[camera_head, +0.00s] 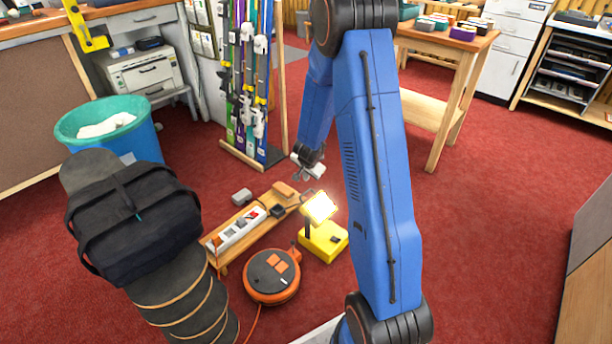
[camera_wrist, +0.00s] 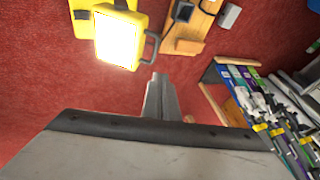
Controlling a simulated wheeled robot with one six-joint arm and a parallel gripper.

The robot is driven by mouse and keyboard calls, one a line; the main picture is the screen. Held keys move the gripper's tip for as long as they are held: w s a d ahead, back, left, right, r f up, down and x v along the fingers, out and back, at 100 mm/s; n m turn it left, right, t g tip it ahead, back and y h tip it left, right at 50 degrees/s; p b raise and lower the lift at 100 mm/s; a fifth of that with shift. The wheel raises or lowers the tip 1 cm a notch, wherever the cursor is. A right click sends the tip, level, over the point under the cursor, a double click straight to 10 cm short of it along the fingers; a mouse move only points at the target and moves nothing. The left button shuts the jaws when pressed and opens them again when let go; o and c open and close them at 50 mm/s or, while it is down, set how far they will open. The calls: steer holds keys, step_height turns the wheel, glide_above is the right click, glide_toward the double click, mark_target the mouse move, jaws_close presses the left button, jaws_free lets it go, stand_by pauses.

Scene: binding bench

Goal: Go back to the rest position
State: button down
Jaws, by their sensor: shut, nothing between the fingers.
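My gripper (camera_head: 302,174) hangs at the end of my blue arm in the head view, above the red carpet and just beyond the wooden board with the power strip. In the wrist view its fingers (camera_wrist: 159,82) are together with nothing between them. A lit yellow work lamp (camera_head: 322,240) stands on the floor nearer to me. It also shows in the wrist view (camera_wrist: 118,38), apart from the fingers.
A wooden board (camera_head: 222,268) carries a power strip (camera_head: 240,230). An orange cable reel (camera_head: 272,277) lies beside it. A rack of skis (camera_head: 245,85), a teal bin (camera_head: 105,125), a black bag (camera_head: 135,215) and a wooden table (camera_head: 450,45) stand around. Carpet at right is clear.

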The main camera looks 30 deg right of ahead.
steer(key=shift+a+r, duration=0.15)
steer(key=shift+r, duration=0.2)
steer(key=s+a+r+n+y, duration=0.1)
steer(key=s+a+r+n, duration=0.1)
steer(key=s+a+r, duration=0.45)
steer(key=s+a+r+n+t+y, duration=0.1)
steer(key=s+a+r+n+y, duration=0.15)
steer(key=r, duration=0.75)
steer(key=s+a+r+n, duration=0.35)
steer(key=a+r, duration=0.25)
steer(key=r, duration=0.2)
steer(key=s+r+n, duration=0.2)
steer(key=s+r, duration=0.2)
steer(key=s, duration=1)
steer(key=s+r+n+g+h, duration=0.1)
steer(key=s+r+n, duration=0.2)
steer(key=s, duration=1.1)
steer(key=shift+s+r, duration=0.35)
steer(key=shift+r, duration=0.05)
steer(key=shift+a, duration=0.1)
